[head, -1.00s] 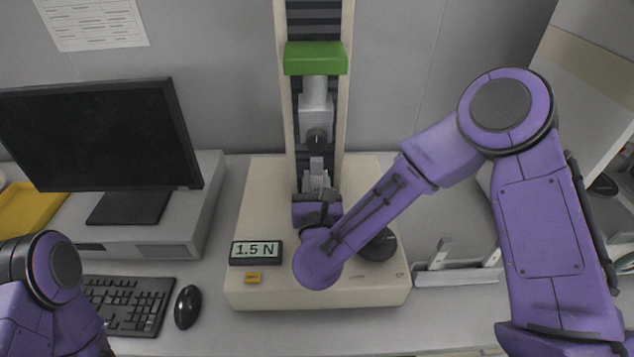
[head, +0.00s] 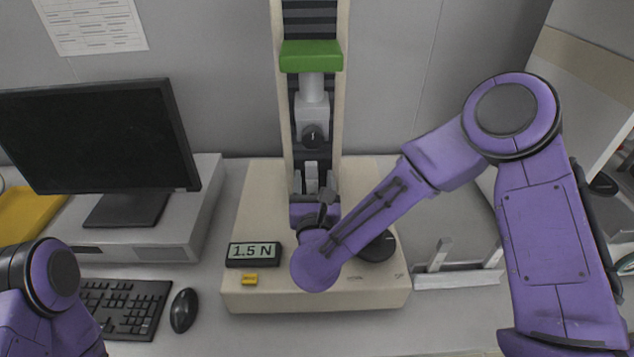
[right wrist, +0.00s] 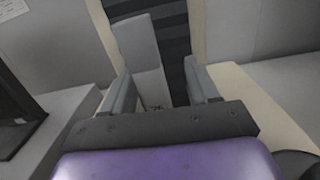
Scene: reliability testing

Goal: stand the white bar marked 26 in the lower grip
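A pale bar (head: 311,175) stands roughly upright at the middle of the testing machine, below the upper grip (head: 312,118). My right gripper (head: 312,185) is open around the bar, with a finger on either side. In the right wrist view, the bar (right wrist: 142,55) stands between the spread fingers of the right gripper (right wrist: 162,88), nearer the left finger, with a clear gap to the right one. The lower grip is hidden behind my gripper, so how the bar's foot sits cannot be seen. My left gripper is out of view.
The green crosshead (head: 311,56) is above. A display (head: 253,254) reading 1.5 N and a yellow block (head: 249,279) are on the machine's base (head: 320,299). A rack (head: 457,280) with upright pieces lies right. A monitor (head: 98,135), keyboard (head: 125,306) and mouse (head: 184,310) are left.

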